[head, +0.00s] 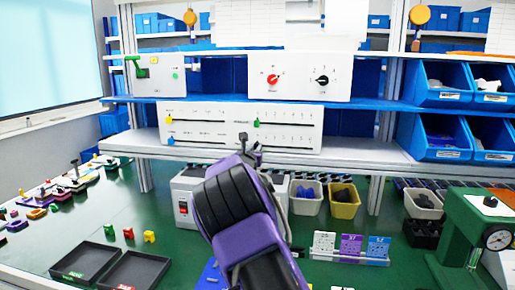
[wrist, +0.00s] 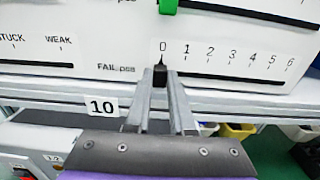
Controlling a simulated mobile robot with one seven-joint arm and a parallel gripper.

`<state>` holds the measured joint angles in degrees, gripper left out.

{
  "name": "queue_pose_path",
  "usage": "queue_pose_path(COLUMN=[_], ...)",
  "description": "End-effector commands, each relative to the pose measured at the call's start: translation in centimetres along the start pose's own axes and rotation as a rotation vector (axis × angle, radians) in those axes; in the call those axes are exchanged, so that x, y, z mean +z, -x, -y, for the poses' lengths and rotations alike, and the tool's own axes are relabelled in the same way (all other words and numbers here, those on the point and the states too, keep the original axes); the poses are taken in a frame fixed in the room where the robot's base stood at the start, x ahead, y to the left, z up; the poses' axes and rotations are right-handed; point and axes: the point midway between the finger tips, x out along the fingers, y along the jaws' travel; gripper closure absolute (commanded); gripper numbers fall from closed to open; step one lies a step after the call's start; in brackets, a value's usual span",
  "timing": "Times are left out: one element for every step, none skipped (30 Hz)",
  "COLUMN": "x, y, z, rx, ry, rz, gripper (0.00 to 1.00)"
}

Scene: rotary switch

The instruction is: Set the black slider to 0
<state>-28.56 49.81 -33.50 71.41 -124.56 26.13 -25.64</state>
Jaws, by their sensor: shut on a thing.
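The black slider (wrist: 160,68) is on the lower right track of the white slider panel (head: 222,128). In the wrist view its pointed tip lines up with the 0 mark at the left end of the 0-to-6 scale. My gripper (wrist: 161,82) is shut on the black slider, with its two fingers converging on it from below. In the head view my gripper (head: 244,142) is at the panel's lower middle, and the slider is too small and partly hidden there to make out clearly.
A green slider (head: 257,122) sits on the track above. Yellow (head: 168,120) and blue (head: 171,141) sliders are at the left ends of the left tracks. A panel with red (head: 273,79) and black (head: 322,80) knobs stands above. Blue bins (head: 442,82) are at right.

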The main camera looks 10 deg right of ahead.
Motion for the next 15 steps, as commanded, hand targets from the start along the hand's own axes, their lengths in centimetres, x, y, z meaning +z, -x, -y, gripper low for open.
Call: queue_pose_path(x=[0.15,0.15,0.16,0.15,0.15,0.14,0.13,0.13,0.12,0.11,0.11,0.11,0.1,0.1,0.09], y=[0.09,0.09,0.1,0.1,0.1,0.09,0.09,0.08,0.07,0.07,0.07,0.06,0.06,0.07,0.11], z=[-0.4,-0.41,-0.43,-0.42,-0.41,-0.38,-0.35,-0.33,-0.31,-0.29,-0.27,-0.26,-0.24,-0.23,-0.23], rx=[0.006,0.006,0.007,0.007,0.006,0.006,0.006,0.005,0.005,0.005,0.004,0.004,0.004,0.004,0.004], ry=[-0.001,-0.001,-0.001,-0.002,-0.002,-0.002,-0.001,-0.001,-0.001,-0.001,-0.001,-0.001,-0.001,-0.001,-0.001], rz=[0.002,0.003,0.002,0.002,0.002,0.002,0.002,0.002,0.002,0.002,0.002,0.002,0.002,0.001,0.001], gripper=[1.0,0.73,0.66,0.61,0.55,0.48,0.47,0.47,0.47,0.47,0.47,0.47,0.47,0.47,0.47])
